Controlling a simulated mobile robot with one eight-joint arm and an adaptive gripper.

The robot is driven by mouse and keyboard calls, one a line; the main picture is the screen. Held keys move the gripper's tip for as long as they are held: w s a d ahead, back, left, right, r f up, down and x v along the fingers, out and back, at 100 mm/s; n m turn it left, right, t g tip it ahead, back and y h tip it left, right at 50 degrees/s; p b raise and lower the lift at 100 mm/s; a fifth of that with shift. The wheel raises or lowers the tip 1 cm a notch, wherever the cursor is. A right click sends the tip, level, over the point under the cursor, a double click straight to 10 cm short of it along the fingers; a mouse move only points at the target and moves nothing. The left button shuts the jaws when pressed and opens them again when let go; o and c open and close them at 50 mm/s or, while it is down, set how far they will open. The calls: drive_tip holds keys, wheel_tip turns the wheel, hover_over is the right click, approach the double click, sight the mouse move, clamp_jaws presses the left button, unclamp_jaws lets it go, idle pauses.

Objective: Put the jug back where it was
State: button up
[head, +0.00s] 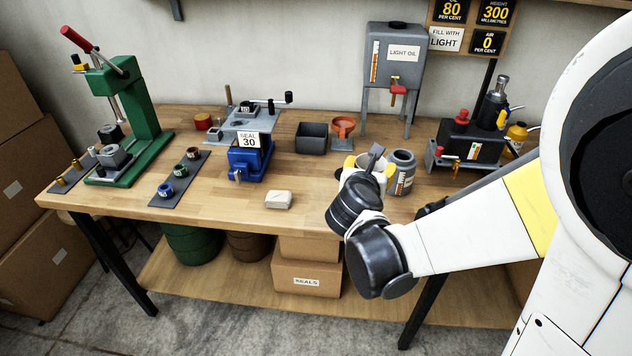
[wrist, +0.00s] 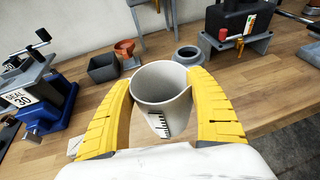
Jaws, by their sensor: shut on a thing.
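The jug (wrist: 162,88) is a pale grey-white open vessel with a black measuring scale on its side. In the wrist view it sits between the two yellow fingers of my gripper (wrist: 161,108), which are shut on it from both sides. Its mouth faces up toward the camera and no liquid can be made out inside. In the head view my gripper (head: 362,168) is over the right-middle of the bench, and my wrist hides much of the jug. I cannot tell whether its base touches the bench.
A grey pot with a scale (head: 402,172) stands close right of my gripper. The light oil tank (head: 393,58) stands behind, with an orange funnel (head: 343,128) and dark bin (head: 311,138) to the left. A black machine (head: 470,140) is at right. A pale block (head: 279,199) lies near the front edge.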

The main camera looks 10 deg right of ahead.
drive_tip(key=shift+w+a+f+b, duration=1)
drive_tip(key=shift+w+f, duration=0.25)
drive_tip(key=shift+f, duration=0.4)
drive_tip(key=shift+w+a+f+b, duration=1)
drive_tip(key=shift+w+f, duration=0.3)
drive_tip(key=shift+f, duration=0.4)
drive_tip(key=shift+w+a+f+b, duration=0.85)
drive_tip(key=shift+w+a+f, duration=0.35)
drive_tip(key=shift+f, duration=0.45)
drive_tip(key=shift+d, duration=0.1)
drive_tip(key=shift+f, duration=0.1)
drive_tip(key=o, duration=1.4)
